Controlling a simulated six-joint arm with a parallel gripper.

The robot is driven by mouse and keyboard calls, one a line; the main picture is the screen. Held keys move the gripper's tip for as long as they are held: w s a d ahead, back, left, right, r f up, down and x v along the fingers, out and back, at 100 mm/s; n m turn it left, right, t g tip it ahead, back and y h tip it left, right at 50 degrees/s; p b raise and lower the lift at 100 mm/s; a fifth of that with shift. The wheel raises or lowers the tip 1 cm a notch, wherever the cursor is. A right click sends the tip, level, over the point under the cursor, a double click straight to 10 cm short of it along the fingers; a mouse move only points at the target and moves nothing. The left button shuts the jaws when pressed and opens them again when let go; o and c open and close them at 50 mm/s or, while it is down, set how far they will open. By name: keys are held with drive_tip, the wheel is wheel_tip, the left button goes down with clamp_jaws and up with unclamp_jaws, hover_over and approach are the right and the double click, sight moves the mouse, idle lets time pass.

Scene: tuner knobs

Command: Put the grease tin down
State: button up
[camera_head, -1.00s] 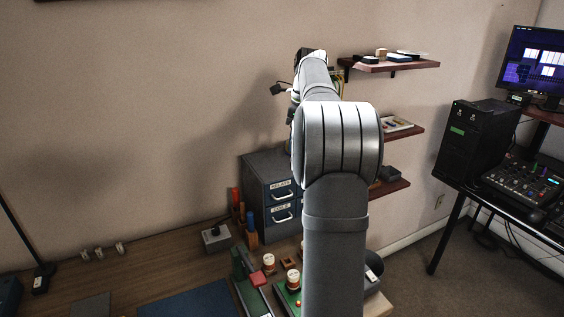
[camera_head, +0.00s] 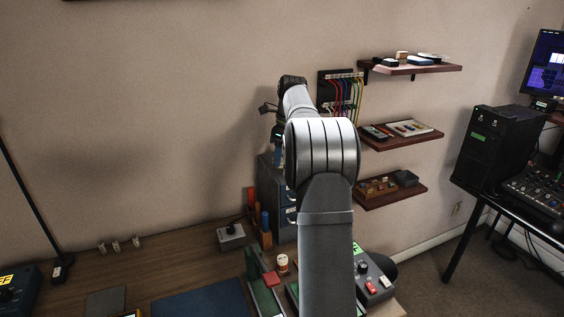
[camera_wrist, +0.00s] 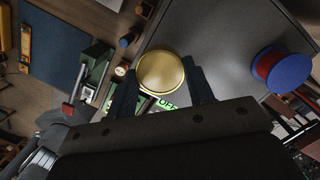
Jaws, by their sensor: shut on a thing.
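The grease tin (camera_wrist: 160,72) shows in the wrist view as a round gold lid between the two dark fingers. My gripper (camera_wrist: 161,78) is shut on it. Behind the tin lies the grey top of the drawer cabinet (camera_wrist: 225,45); I cannot tell whether the tin touches it.
A blue and red spool (camera_wrist: 280,68) is on the cabinet top at the right. The cabinet top between tin and spool is clear. Wall shelves (camera_head: 402,136) with small items hang right of my arm. A grey switch box (camera_head: 230,237) stands left of the cabinet.

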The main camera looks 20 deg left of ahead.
drive_tip(key=shift+f, duration=1.3)
drive_tip(key=shift+f, duration=0.1)
drive_tip(key=o, duration=1)
drive_tip(key=shift+c, duration=0.2)
wheel_tip(320, 180, up, 12)
drive_tip(key=d, duration=0.2)
